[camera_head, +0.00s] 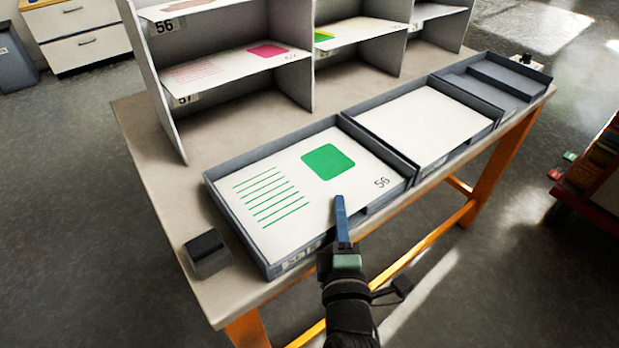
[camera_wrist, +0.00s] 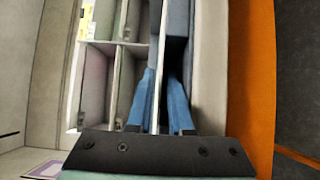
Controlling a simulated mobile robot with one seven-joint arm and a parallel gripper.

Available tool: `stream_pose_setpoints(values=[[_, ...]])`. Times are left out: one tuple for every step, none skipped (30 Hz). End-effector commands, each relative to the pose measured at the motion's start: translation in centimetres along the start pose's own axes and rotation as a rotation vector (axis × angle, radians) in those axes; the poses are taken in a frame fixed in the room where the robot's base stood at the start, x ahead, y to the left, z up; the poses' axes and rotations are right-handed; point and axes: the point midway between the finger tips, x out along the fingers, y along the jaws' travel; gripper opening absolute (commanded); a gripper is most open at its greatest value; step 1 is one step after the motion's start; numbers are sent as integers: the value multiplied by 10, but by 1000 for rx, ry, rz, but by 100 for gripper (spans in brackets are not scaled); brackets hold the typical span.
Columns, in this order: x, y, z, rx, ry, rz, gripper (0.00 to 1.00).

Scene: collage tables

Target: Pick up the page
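A white page (camera_head: 300,210) with a green rounded square, green lines and the number 56 lies flat in the left grey tray (camera_head: 262,158) on the table. A blank white page (camera_head: 428,122) lies in the middle tray. My gripper (camera_head: 341,206) has blue fingers and is at the front edge of the left tray, near the page's front side.
A grey shelf unit (camera_head: 150,75) with pages stands behind the trays. The right tray (camera_head: 495,82) holds no visible page. A dark block (camera_head: 207,252) sits at the table's left front corner. The table (camera_head: 150,170) has orange legs. A red cart (camera_head: 590,190) stands at right.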

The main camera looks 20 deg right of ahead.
Motion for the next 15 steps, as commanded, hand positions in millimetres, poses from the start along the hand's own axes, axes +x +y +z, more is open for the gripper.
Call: stream_pose_setpoints(values=[[7,2,1,0,-2,1,19],[10,2,1,0,-1,1,19],[14,2,0,0,-1,1,19],[15,2,0,0,0,1,19],[17,1,0,0,0,0,19],[18,0,0,0,-1,-1,19],[18,0,0,0,-1,-1,19],[18,0,0,0,-1,-1,19],[18,0,0,0,-1,-1,19],[18,0,0,0,0,-1,19],[18,0,0,0,0,-1,19],[18,0,0,0,0,-1,19],[18,0,0,0,0,-1,17],[18,0,0,0,0,-1,12],[18,0,0,0,0,-1,4]])
